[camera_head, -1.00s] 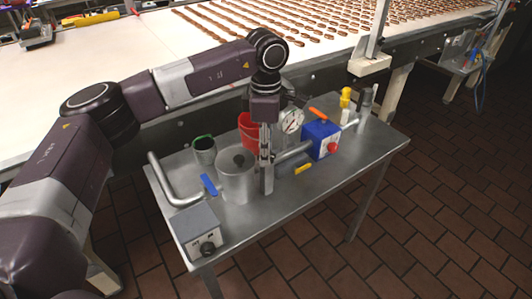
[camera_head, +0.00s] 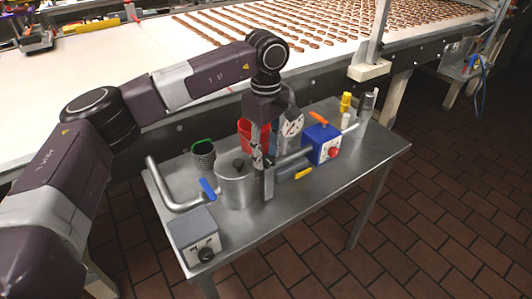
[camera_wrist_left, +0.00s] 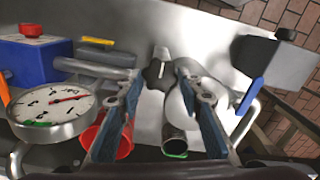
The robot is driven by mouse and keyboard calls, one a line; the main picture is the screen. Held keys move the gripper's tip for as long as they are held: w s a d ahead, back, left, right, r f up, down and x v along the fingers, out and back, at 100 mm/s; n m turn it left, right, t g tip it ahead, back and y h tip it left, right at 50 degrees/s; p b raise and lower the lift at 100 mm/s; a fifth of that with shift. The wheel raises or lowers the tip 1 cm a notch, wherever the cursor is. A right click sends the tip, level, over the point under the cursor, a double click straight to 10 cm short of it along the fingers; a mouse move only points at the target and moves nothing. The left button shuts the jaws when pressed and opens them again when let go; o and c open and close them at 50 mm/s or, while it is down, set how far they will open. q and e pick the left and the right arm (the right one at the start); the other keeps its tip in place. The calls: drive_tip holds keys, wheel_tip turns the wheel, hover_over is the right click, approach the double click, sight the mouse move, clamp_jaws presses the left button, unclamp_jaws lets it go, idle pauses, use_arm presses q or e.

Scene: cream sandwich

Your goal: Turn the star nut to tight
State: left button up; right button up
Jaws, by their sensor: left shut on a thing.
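My left gripper (camera_head: 267,186) reaches down from above between the steel tank (camera_head: 236,187) and the steel pipe (camera_head: 293,157) on the small metal table. My right gripper is in neither view.
Around the gripper stand a red cup (camera_head: 246,131), a dial gauge (camera_head: 291,127), a grey cup with green rim (camera_head: 203,153) and a blue box (camera_head: 321,144). A blue-handled pipe (camera_head: 176,201) and grey control box (camera_head: 196,237) are at left. The table's front right is clear.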

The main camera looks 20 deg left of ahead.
sight(266, 159)
use_arm(q)
drive_tip(key=shift+w+r, duration=0.1)
drive_tip(key=shift+r, duration=0.05)
drive_tip(key=o, duration=1.2)
drive_tip(key=shift+c, duration=0.2)
wheel_tip(266, 159, up, 12)
